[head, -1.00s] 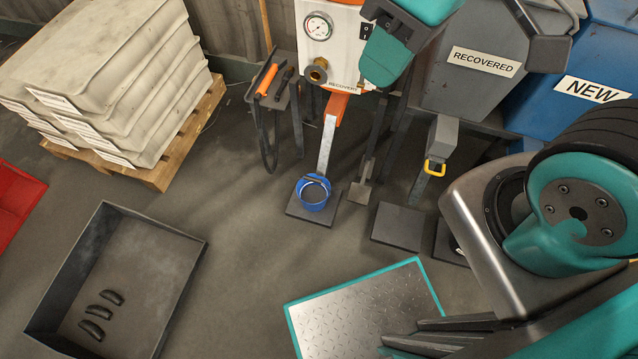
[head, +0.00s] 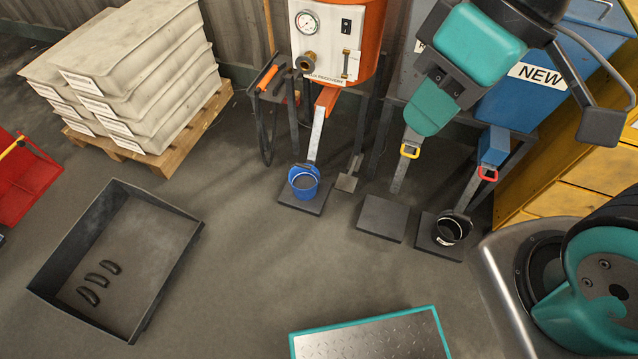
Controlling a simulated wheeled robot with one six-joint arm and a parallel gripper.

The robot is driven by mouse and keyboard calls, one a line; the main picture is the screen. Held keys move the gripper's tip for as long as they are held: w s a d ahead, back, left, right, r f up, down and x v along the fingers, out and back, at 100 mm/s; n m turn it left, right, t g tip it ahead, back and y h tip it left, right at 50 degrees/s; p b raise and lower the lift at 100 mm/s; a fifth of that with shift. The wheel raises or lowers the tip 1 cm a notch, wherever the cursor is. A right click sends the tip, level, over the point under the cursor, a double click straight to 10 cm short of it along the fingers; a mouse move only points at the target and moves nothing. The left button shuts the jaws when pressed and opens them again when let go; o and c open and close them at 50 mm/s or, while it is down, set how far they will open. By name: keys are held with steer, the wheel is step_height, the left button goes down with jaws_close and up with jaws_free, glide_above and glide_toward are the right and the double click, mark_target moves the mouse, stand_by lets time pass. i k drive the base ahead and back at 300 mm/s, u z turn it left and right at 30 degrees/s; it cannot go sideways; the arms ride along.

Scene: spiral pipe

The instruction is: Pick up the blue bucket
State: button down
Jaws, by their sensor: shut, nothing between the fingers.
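The blue bucket (head: 304,184) stands upright on a small dark floor plate (head: 314,208), below the grey chute of an orange and white machine. Its open top faces up and shows a dark inside. Its handle is hard to make out. My gripper (head: 430,122) hangs from the top of the view, right of the bucket and apart from it. Its teal tip is shut and empty, in front of the bins.
A black bucket (head: 452,229) stands on another plate to the right; the middle plate (head: 383,218) is bare. A grey tray (head: 178,258) holds dark curved pieces. Sacks (head: 150,85) lie on a pallet at left. The floor before the blue bucket is clear.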

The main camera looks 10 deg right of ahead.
mark_target(304, 178)
steer(key=z, duration=0.75)
steer(key=i, duration=0.7)
steer(key=u, duration=1.2)
steer(key=k, duration=0.45)
steer(key=u, duration=1.7)
steer(key=i, duration=0.75)
steer(key=z, duration=0.65)
steer(key=i, duration=0.8)
steer(key=z, duration=0.85)
